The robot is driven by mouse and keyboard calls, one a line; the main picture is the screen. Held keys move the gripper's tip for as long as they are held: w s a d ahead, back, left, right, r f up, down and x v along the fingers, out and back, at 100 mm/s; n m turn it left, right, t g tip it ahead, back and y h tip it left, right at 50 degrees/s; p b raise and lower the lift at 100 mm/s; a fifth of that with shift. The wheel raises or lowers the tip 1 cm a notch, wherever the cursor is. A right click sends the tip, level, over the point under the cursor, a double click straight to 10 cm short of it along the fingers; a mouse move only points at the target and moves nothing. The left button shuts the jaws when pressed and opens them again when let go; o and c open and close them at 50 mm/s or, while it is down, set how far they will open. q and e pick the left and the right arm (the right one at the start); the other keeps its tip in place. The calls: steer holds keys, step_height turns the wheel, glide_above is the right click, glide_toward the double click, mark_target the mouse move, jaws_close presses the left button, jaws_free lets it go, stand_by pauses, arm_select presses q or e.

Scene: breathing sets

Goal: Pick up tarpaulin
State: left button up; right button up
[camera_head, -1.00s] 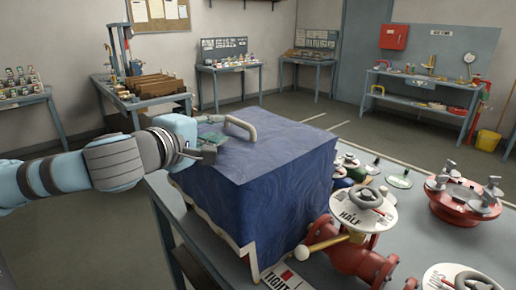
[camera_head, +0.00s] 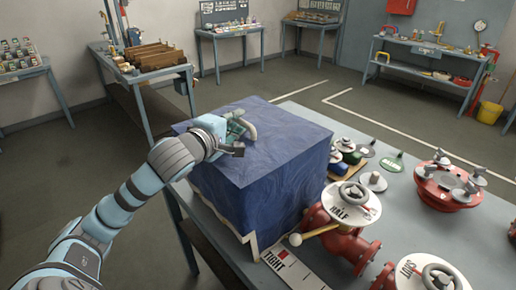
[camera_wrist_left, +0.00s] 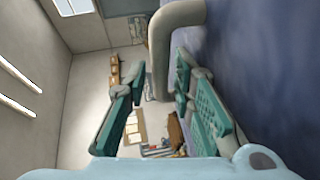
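The tarpaulin (camera_head: 265,165) is a dark blue sheet draped over a box-shaped form on the grey table, with a pale lower edge. A beige curved handle (camera_head: 250,117) stands on its top near the far left; it also shows in the left wrist view (camera_wrist_left: 162,60). My left gripper (camera_head: 238,130) is at this handle, above the top of the tarpaulin. In the left wrist view its two green-padded fingers (camera_wrist_left: 165,103) are spread, with the handle's lower end seen between them. I cannot tell whether they touch it. My right gripper is not in view.
A red flanged part (camera_head: 447,190) and another handwheel (camera_head: 430,277) are farther right. A "TIGHT" strip (camera_head: 292,268) lies in front.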

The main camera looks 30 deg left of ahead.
arm_select(q)
steer(key=shift+c, duration=0.3)
jaws_close()
